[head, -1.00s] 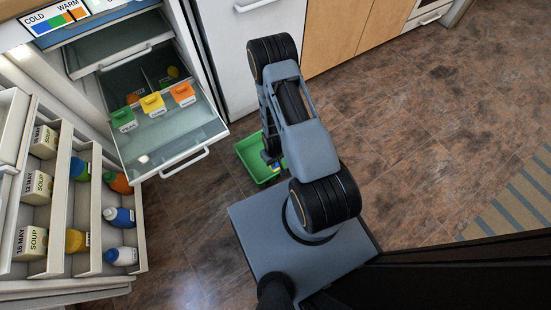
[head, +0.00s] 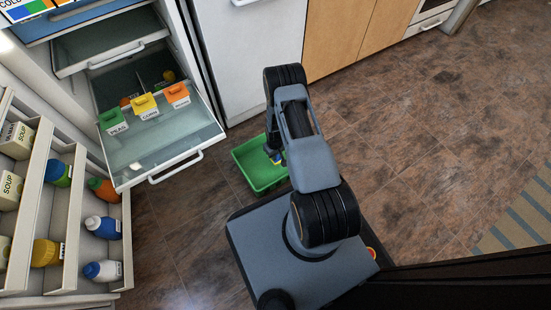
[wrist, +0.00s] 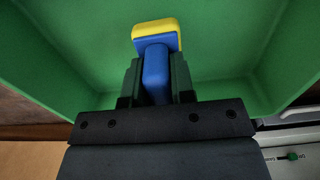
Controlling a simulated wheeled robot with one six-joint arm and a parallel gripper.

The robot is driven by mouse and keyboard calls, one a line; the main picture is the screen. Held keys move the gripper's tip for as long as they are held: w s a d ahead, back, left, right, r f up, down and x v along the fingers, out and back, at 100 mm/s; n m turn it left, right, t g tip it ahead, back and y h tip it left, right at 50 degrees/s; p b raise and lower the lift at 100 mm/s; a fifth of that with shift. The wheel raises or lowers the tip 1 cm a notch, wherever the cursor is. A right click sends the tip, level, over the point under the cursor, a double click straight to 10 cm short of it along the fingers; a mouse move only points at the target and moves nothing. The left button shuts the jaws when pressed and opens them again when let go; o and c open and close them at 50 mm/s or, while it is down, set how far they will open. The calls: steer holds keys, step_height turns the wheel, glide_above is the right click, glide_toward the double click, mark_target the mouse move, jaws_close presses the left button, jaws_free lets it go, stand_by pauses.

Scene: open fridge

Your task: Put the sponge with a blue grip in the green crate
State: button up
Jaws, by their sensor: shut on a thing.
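The sponge (wrist: 156,28) is yellow with a blue grip (wrist: 155,70). My gripper (wrist: 155,80) is shut on the blue grip, with one finger on each side of it in the wrist view. The green crate (wrist: 225,40) fills most of the wrist view behind the sponge. In the head view the green crate (head: 258,182) stands on the floor in front of the fridge, and my gripper (head: 273,152) is over its upper right part. A bit of the sponge (head: 276,160) shows there. I cannot tell whether the sponge touches the crate floor.
An open fridge drawer (head: 165,145) with green, yellow and orange boxes stands left of the crate. The open fridge door (head: 85,220) holds bottles and soup cartons. Brown floor (head: 420,150) is clear to the right.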

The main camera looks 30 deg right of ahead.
steer(key=shift+w+d+f, duration=0.1)
steer(key=shift+w+f, duration=0.1)
steer(key=shift+f, duration=0.15)
steer(key=shift+w+d+f+b, duration=0.1)
steer(key=shift+w+f+b, duration=0.1)
steer(key=shift+f+b, duration=1.15)
steer(key=shift+f+p, duration=0.3)
steer(key=shift+f, duration=0.15)
steer(key=o, duration=0.8)
steer(key=shift+o, duration=0.2)
steer(key=shift+r, duration=0.1)
